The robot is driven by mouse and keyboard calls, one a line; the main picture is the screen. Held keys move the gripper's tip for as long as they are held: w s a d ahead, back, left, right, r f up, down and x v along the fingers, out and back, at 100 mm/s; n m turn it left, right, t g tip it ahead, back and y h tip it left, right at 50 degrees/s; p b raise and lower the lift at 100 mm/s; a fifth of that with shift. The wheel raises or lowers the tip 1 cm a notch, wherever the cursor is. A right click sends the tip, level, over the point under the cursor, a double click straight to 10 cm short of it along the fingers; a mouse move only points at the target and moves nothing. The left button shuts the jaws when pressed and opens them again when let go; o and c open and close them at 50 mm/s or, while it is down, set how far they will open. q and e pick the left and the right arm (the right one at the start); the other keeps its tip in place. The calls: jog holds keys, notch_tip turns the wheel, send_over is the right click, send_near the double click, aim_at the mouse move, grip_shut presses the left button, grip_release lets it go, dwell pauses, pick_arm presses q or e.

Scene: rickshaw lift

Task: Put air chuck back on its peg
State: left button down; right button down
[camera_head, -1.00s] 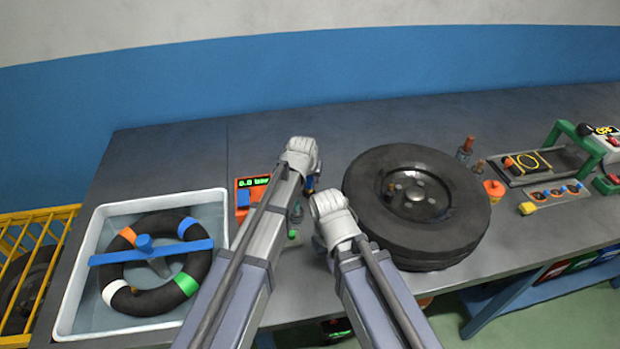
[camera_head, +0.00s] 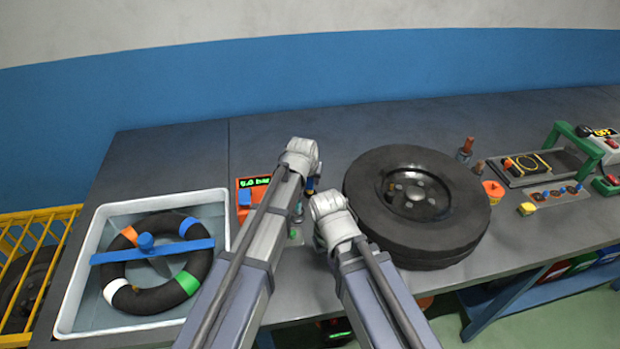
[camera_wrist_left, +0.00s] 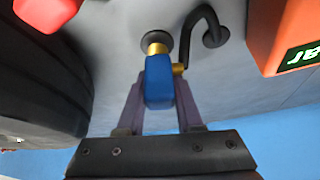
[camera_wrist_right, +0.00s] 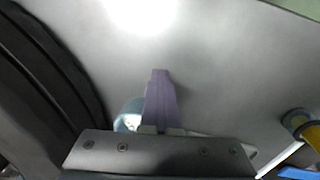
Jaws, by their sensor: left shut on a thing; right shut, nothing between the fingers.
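The blue air chuck (camera_wrist_left: 159,80) with its brass fittings is in the left wrist view. My left gripper (camera_wrist_left: 158,98) is shut on it, with a purple finger on each side. The chuck's brass end meets a dark round ring (camera_wrist_left: 158,37) on the grey surface; I cannot tell whether this is the peg or whether the chuck is seated. A black hose (camera_wrist_left: 196,25) curves beside it. In the head view a bit of blue (camera_head: 310,185) shows at my left wrist. My right gripper (camera_wrist_right: 160,76) is shut and empty above the bench, left of the tyre.
A black tyre (camera_head: 375,225) lies on the bench (camera_head: 330,290) right of my right arm. An orange unit (camera_head: 241,205) with a lit display stands left of my left wrist. A white water tub (camera_head: 222,205) holds a tube with coloured bands. The bench behind my wrists is clear.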

pick_arm(q)
jog(key=shift+f, duration=0.5)
pick_arm(e)
jog(key=shift+s+f, duration=0.4)
jog(key=shift+s, duration=0.2)
pick_arm(q)
jog(key=shift+w+d+r+p, duration=0.1)
jog(key=shift+w+r+p, duration=0.15)
jog(key=shift+p, duration=0.5)
pick_arm(e)
jog(key=shift+w+r, duration=0.25)
jog(key=shift+r, duration=0.1)
pick_arm(q)
jog(key=shift+w, duration=0.15)
pick_arm(e)
jog(key=shift+w+d+r, duration=0.1)
jog(key=shift+r, duration=0.05)
pick_arm(q)
jog(key=shift+r+p, duration=0.5)
jog(key=shift+p, duration=0.1)
pick_arm(e)
jog(key=shift+w+r, duration=0.1)
jog(key=shift+r, duration=0.4)
pick_arm(q)
jog(key=shift+g, duration=0.3)
pick_arm(e)
jog(key=shift+w, duration=0.15)
